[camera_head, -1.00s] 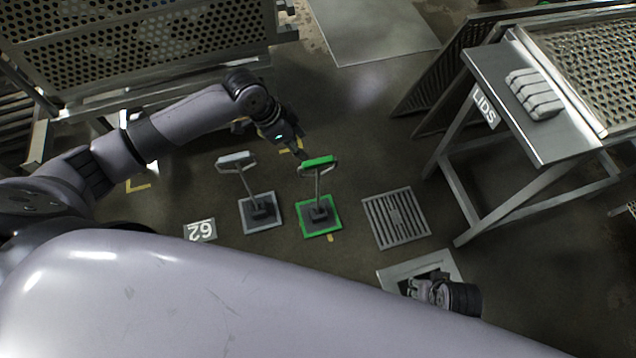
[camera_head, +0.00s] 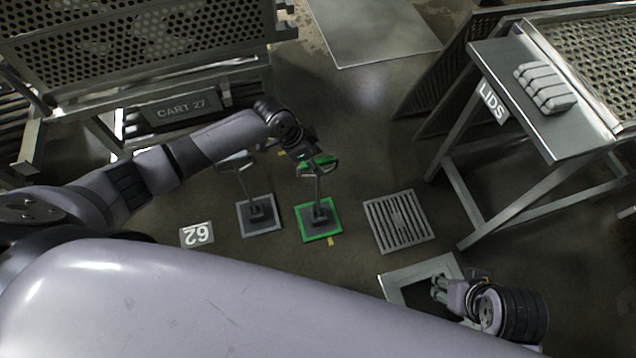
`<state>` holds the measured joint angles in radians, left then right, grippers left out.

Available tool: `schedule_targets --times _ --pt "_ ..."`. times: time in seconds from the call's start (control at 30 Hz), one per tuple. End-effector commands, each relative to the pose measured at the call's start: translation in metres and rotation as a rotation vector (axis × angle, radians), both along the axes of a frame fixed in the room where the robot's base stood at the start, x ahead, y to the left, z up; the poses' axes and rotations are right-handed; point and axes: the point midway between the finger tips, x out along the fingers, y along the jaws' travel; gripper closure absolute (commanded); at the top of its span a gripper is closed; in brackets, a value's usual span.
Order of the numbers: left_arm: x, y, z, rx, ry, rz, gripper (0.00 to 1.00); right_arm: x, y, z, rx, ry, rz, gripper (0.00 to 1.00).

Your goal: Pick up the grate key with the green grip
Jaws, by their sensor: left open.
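The grate key with the green grip (camera_head: 330,161) stands upright on a green-edged base (camera_head: 319,220). My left gripper (camera_head: 312,163) is open at the green grip and hides part of it. I cannot tell whether they touch. A second grate key with a grey grip (camera_head: 257,207) stands to the left on a grey base, its top partly behind my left arm. My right gripper (camera_head: 438,288) is low at the right, over the square floor opening (camera_head: 404,277); its fingers are too small to read.
A slatted grate (camera_head: 398,221) lies flat right of the green base. The table labelled LIDS (camera_head: 488,102) stands at the right with a stack of pale pieces (camera_head: 544,87) on it. A perforated cart (camera_head: 205,107) stands behind my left arm. A floor plate reads 62 (camera_head: 197,235).

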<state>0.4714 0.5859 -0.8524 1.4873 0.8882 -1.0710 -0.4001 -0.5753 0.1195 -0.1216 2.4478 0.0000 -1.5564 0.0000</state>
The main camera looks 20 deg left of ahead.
Motion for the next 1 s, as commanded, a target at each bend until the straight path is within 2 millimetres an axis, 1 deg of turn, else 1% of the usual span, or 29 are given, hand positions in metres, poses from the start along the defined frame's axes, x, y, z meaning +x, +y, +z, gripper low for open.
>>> schedule_targets --times 0.03,0.1,0.23,0.67,1.0 --pt "0.001 -0.002 -0.007 0.0 0.0 0.0 0.58 -0.002 -0.001 0.005 0.0 -0.006 0.0 0.6" --pt "0.003 -0.005 -0.017 0.0 0.0 -0.001 0.58 -0.003 -0.001 0.0 0.0 -0.003 0.0 0.6" --pt "0.005 -0.008 -0.024 0.0 0.0 -0.001 0.58 -0.003 -0.001 -0.001 0.0 -0.003 0.0 0.6" --pt "0.005 -0.008 -0.025 0.0 0.0 -0.001 0.58 -0.003 -0.001 -0.001 0.0 -0.003 0.0 0.6" --pt "0.005 -0.008 -0.029 0.0 0.0 0.0 0.58 -0.003 -0.001 0.001 0.0 -0.003 0.0 0.6"
